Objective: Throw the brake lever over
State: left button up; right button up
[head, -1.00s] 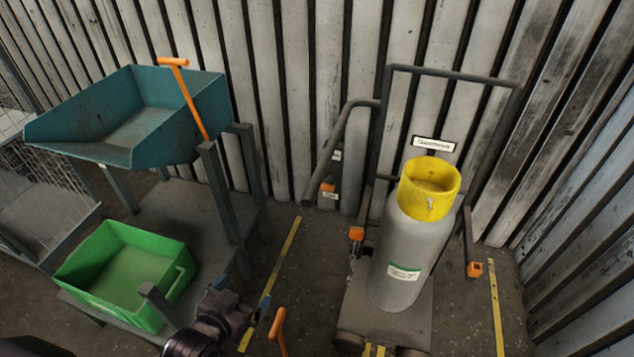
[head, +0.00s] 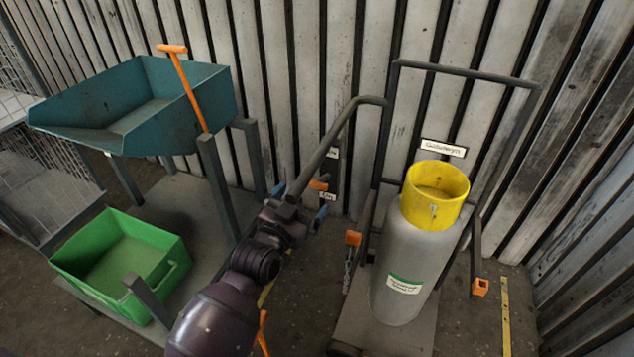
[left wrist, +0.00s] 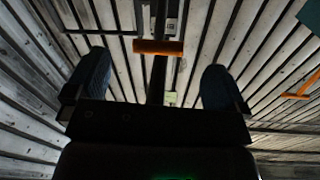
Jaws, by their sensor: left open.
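A small orange grip (head: 318,185) shows beside the lower end of the trolley's bent dark bar; I take it as the brake lever, though its label is unreadable. My left gripper (head: 300,203) is open, its blue fingertips close to this grip and on the near side of it. In the left wrist view the orange grip (left wrist: 158,47) lies crosswise on a dark upright, beyond the gap between the open fingers (left wrist: 155,82). Nothing is between the fingers, and I see no contact. My right gripper is not in view.
The trolley (head: 530,110) carries a grey cylinder (head: 405,255) with a yellow collar. At left are a teal hopper (head: 90,105) with an orange-topped lever (head: 185,85) and a green bin (head: 70,265). A corrugated wall (head: 285,60) stands close behind. Another orange handle (head: 263,330) shows low down.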

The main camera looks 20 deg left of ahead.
aim_at(317, 180)
pick_arm(q)
jog(key=w, duration=0.4)
jog(key=w+b, duration=0.1)
jog(key=shift+w+d+f, duration=0.2)
jog(key=shift+w+d, duration=0.2)
jog(key=shift+w+d+r, duration=0.1)
jog(key=shift+w+r, duration=0.05)
jog(key=shift+w, duration=0.6)
jog(key=shift+c, duration=0.5)
